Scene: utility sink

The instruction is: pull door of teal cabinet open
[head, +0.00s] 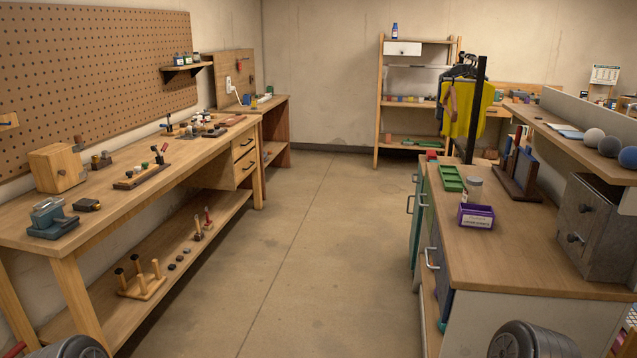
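The teal cabinet door (416,234) is on the left side of the wooden-topped counter unit at the right, seen at a steep angle. A metal handle (409,205) stands out from its far part. Nearer to me is a dark blue-grey door (438,279) with its own metal handle (431,259). The steep angle hides how far the teal door stands from its frame. Neither gripper is in view. Only rounded dark parts of my own arms show at the bottom left and bottom right edges.
A clear concrete floor aisle (305,240) runs between the left workbench (130,190) and the counter (540,255). A purple box (476,216), a green tray (450,178) and a grey metal box (596,228) stand on the counter. A shelf rack (378,110) stands at the back.

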